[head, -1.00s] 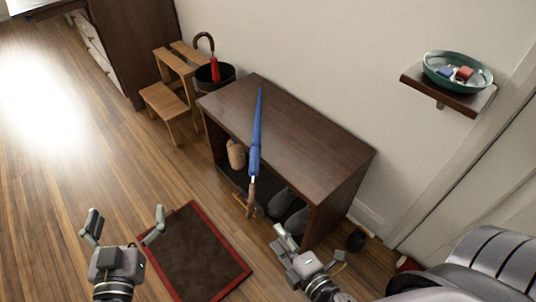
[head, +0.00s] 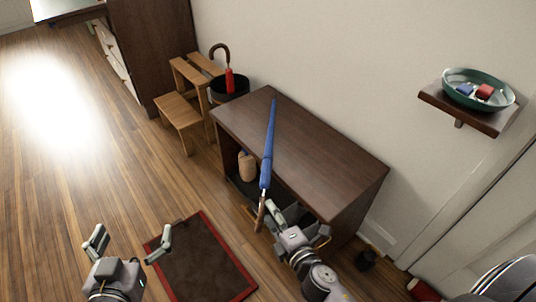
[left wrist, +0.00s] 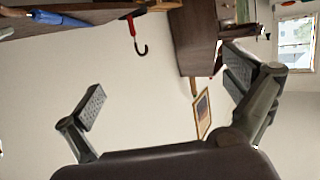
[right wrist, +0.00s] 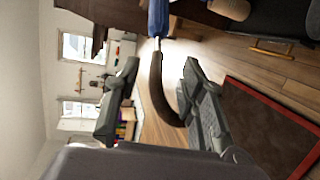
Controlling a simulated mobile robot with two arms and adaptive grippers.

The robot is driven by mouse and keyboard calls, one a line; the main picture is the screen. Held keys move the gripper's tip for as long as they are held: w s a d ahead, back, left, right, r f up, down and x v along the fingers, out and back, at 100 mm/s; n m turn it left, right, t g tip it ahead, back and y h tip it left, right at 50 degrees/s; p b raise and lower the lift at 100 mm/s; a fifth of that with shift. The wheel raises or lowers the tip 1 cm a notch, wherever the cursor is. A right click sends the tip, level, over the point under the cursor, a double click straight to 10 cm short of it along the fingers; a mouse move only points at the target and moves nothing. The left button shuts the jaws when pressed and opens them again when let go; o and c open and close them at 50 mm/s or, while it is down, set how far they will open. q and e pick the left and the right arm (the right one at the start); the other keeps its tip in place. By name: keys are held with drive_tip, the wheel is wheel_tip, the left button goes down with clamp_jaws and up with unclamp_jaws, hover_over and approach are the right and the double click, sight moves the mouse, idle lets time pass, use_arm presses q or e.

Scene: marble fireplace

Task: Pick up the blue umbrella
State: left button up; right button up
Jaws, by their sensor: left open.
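The blue umbrella (head: 268,155) lies across the top of the dark wooden shoe bench (head: 315,150), its brown curved handle (head: 260,214) sticking out past the front edge. My right gripper (head: 270,212) is at the handle. In the right wrist view the fingers of the right gripper (right wrist: 160,80) are apart, with the handle (right wrist: 160,95) between them and no clear grip on it. My left gripper (head: 131,244) is open and empty above the floor near the mat. The blue umbrella also shows at the top left of the left wrist view (left wrist: 60,21).
A red umbrella (head: 229,80) stands in a black bin (head: 236,92) behind the bench, beside a wooden step stool (head: 178,110). A red-edged brown mat (head: 205,262) lies on the floor. A wall shelf (head: 470,112) holds a green bowl (head: 478,100). Floor at left is clear.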

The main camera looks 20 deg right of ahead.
sight(263, 198)
drive_tip(key=shift+x, duration=3)
drive_tip(key=shift+a+r, duration=0.15)
drive_tip(key=shift+c, duration=0.4)
clamp_jaws()
